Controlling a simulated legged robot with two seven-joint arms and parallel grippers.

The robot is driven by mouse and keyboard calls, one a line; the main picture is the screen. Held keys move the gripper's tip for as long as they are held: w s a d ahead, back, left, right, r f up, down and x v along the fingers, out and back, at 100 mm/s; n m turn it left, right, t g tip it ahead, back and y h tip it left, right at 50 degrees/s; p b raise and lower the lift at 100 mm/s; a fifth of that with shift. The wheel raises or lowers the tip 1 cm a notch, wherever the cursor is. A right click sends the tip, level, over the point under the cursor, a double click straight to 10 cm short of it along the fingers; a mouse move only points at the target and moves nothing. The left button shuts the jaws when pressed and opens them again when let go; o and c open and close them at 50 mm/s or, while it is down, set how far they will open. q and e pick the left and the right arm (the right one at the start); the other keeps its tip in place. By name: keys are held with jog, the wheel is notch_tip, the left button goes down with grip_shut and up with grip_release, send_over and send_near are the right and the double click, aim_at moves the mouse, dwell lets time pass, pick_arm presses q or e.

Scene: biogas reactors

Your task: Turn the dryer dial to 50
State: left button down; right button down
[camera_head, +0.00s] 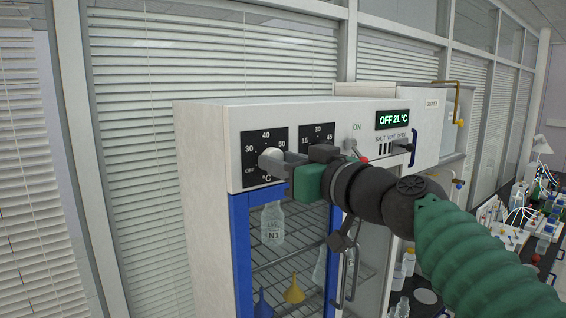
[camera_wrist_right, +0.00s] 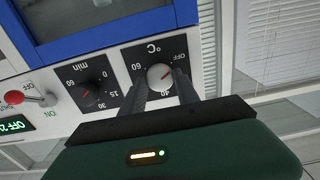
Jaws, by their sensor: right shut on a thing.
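The dryer's temperature dial (camera_head: 272,156) is a pale round knob on a black square plate marked OFF, 30, 40, 50 and °C. My right gripper (camera_head: 270,162) is shut on this knob, with one grey finger on each side. In the wrist view, which is upside down, the knob (camera_wrist_right: 160,77) sits between the fingertips (camera_wrist_right: 162,85). Its red mark points toward OFF, and the fingers hide part of the scale. The dryer display (camera_head: 394,119) reads OFF 21 °C. My left gripper is out of view.
A minute dial (camera_head: 317,135) sits right of the temperature dial, partly behind my gripper. A red-tipped switch lever (camera_wrist_right: 17,97) and a vent slider (camera_head: 402,146) are further right. The blue-framed door (camera_head: 241,240) below shows bottles and funnels on racks. A cluttered bench stands at right.

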jog(key=shift+m, duration=0.3)
jog(key=m+p, duration=0.4)
jog(key=m, duration=3.1)
jog(key=shift+f+p, duration=0.15)
jog(key=shift+p, duration=0.15)
